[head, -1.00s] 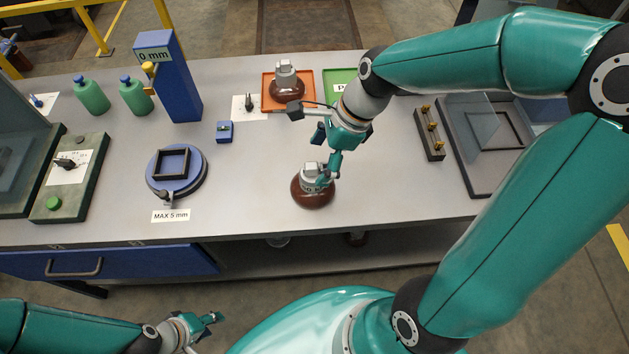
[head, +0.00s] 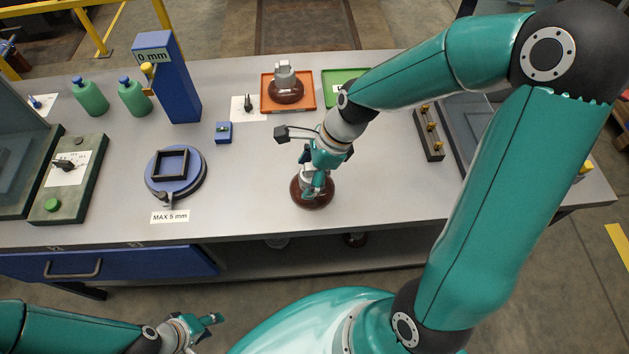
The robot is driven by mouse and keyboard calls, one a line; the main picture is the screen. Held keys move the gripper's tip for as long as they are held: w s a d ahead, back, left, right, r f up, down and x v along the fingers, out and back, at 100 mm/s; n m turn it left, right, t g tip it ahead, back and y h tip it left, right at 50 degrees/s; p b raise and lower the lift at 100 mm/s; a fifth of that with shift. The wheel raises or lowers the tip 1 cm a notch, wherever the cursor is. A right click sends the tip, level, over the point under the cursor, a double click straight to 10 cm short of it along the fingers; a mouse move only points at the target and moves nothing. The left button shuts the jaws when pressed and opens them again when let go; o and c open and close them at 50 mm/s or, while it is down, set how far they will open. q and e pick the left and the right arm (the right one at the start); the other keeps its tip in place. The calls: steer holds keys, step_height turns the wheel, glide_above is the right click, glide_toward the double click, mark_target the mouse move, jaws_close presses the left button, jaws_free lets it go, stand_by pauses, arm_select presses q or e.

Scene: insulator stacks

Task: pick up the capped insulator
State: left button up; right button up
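A brown insulator with a grey metal cap (head: 312,201) stands upright on the bench near its front edge. My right gripper (head: 312,188) is directly over it, with its fingers down at the cap. The fingers hide most of the cap, and I cannot tell whether they are closed on it. A second brown insulator with a grey cap (head: 286,89) stands in the orange tray (head: 307,104) at the back. My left gripper (head: 213,319) is low at the bottom left, away from the bench and empty; its finger gap cannot be made out.
A green tray (head: 343,78) lies beside the orange one. A blue round fixture (head: 176,174) and a small blue block (head: 224,132) are to the left. A blue gauge post (head: 170,80) stands behind them. A brass-pinned rack (head: 429,132) is at the right.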

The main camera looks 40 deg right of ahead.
jaws_close()
steer(key=shift+r, duration=0.2)
